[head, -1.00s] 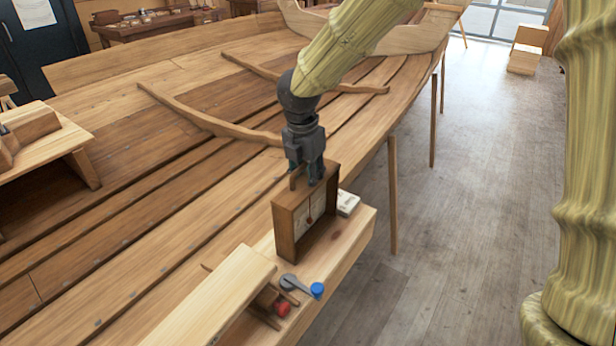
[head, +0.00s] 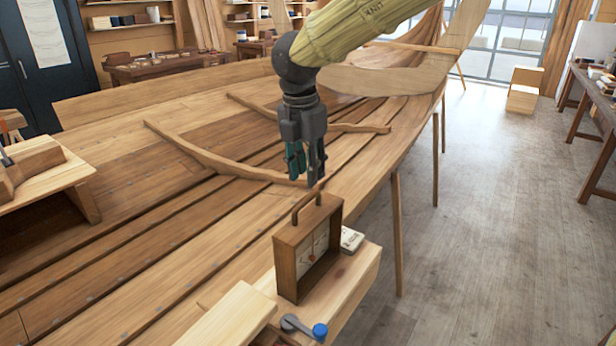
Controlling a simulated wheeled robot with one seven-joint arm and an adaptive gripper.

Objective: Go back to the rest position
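My gripper (head: 308,180) hangs fingers down above the clock, clear of its handle. Its dark fingers show a gap between them and hold nothing. The wooden box clock (head: 288,258) stands upright on the pale wooden bench (head: 350,290), its carry handle (head: 306,206) raised and its pale face turned to the right. A grey crank with a blue knob (head: 320,331) lies on the bench in front of the clock.
A small pale block (head: 351,240) lies behind the clock. The planked hull (head: 160,240) fills the left and middle, with curved ribs (head: 215,155) across it. The floor (head: 480,230) on the right is clear. A side table (head: 595,100) stands at the far right.

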